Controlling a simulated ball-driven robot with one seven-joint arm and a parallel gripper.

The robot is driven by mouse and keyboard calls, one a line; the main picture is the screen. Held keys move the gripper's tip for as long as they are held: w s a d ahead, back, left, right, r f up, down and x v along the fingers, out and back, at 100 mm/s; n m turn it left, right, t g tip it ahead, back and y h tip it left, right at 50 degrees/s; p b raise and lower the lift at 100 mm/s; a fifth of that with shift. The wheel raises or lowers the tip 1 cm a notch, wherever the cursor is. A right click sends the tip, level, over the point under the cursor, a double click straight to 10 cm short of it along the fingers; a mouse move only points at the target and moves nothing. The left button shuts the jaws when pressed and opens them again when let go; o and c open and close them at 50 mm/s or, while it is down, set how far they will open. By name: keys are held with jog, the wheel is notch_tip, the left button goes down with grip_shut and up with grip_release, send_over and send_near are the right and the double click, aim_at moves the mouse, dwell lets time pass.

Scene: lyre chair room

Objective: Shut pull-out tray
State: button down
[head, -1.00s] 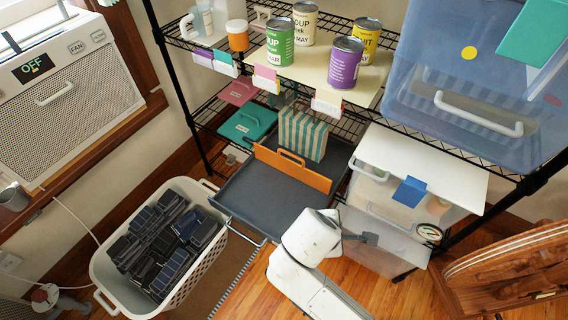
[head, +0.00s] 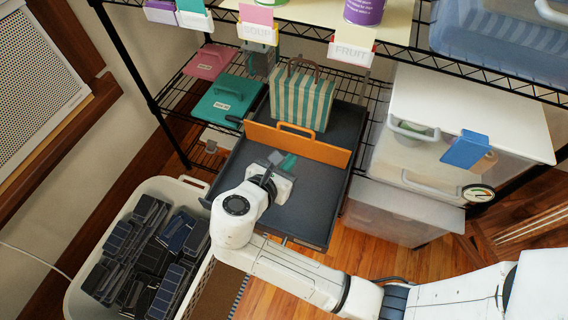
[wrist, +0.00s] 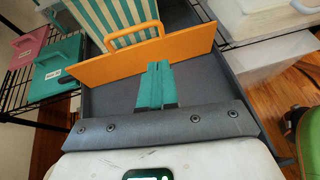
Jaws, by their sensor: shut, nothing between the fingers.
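The pull-out tray (head: 314,216) is dark grey and sticks out from the lower wire shelf toward me. An orange divider (head: 320,148) with a handle stands across it, with a striped bag (head: 300,98) behind. My gripper (head: 282,163) is over the tray, just in front of the divider. In the wrist view my gripper's teal fingers (wrist: 155,82) are together and empty, pointing at the divider (wrist: 140,58). The tray floor (wrist: 112,98) shows around them. I cannot tell whether the fingertips touch the divider. My arm hides part of the tray's front edge.
A white basket of dark cases (head: 85,250) stands on the floor left of the tray. Clear bins (head: 410,212) are stacked to its right. Wire shelf posts (head: 140,85) stand nearby.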

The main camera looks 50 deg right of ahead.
jog(key=b, duration=0.2)
send_near(312, 133)
jog(key=d+f, duration=0.2)
jog(key=w+d+f, duration=0.1)
jog(key=d, duration=0.1)
jog(key=shift+d+f, duration=0.2)
jog(key=shift+f, duration=0.2)
jog(key=shift+w+d+r, duration=0.15)
jog(key=shift+d, duration=0.45)
jog(key=shift+w+d+r, duration=0.15)
jog(key=shift+w+d, duration=0.05)
jog(key=shift+d, duration=0.35)
jog(key=w+d+p, duration=0.1)
jog(key=w+d, duration=0.3)
jog(key=d, duration=0.7)
jog(key=w+d+p, duration=0.2)
jog(key=w+d, duration=0.3)
jog(key=d, duration=0.6)
jog(key=shift+w+d+p, duration=0.2)
jog(key=shift+d+p, duration=0.05)
jog(key=shift+p, duration=0.05)
